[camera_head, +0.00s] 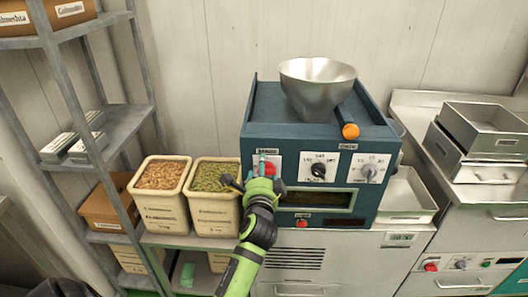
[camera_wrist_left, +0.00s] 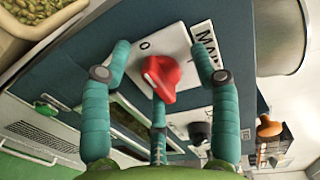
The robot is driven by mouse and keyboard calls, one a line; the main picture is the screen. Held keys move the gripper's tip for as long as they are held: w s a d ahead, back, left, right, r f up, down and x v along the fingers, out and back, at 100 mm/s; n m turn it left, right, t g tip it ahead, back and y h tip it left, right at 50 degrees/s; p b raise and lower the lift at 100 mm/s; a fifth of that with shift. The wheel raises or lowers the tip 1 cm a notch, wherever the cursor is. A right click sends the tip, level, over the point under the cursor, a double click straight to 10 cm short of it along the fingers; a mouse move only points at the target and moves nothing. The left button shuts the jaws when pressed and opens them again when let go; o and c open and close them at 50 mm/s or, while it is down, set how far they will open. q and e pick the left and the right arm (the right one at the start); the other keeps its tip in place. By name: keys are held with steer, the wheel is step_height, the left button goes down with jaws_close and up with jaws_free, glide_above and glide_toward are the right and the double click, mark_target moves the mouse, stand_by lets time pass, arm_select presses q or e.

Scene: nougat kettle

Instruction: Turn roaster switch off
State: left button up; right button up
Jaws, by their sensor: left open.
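The roaster is a teal-blue box (camera_head: 306,128) on the counter with white switch plates on its front. Its red rotary switch (camera_wrist_left: 162,77) sits on a white plate with an "O" mark and a black-lettered label. In the head view the red switch (camera_head: 270,169) shows at the roaster's left front, partly hidden by my left gripper (camera_head: 262,166). In the left wrist view my left gripper (camera_wrist_left: 161,50) is open, its teal fingers spread on either side of the switch and a third finger below. I cannot tell whether any finger touches it.
Tubs of nuts (camera_head: 160,188) and green seeds (camera_head: 213,205) stand left. Metal trays (camera_head: 487,128) are right.

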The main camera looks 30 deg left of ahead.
arm_select(q)
steer(key=shift+t, duration=0.6)
step_height(320, 180, up, 10)
steer(key=shift+d+f, duration=0.1)
steer(key=shift+f, duration=0.15)
steer(key=f, duration=0.2)
steer(key=f+g, duration=0.1)
steer(key=f, duration=0.2)
steer(key=f+g, duration=0.1)
steer(key=f, duration=0.2)
steer(key=shift+w+a+m, duration=0.25)
steer(key=shift+m, duration=0.05)
steer(key=f+p+v, duration=0.1)
steer(key=p+v, duration=0.1)
steer(key=v, duration=0.6)
steer(key=shift+s+d+f, duration=0.15)
steer(key=shift+s+f, duration=0.15)
steer(key=shift+f, duration=0.15)
steer(key=shift+p, duration=0.45)
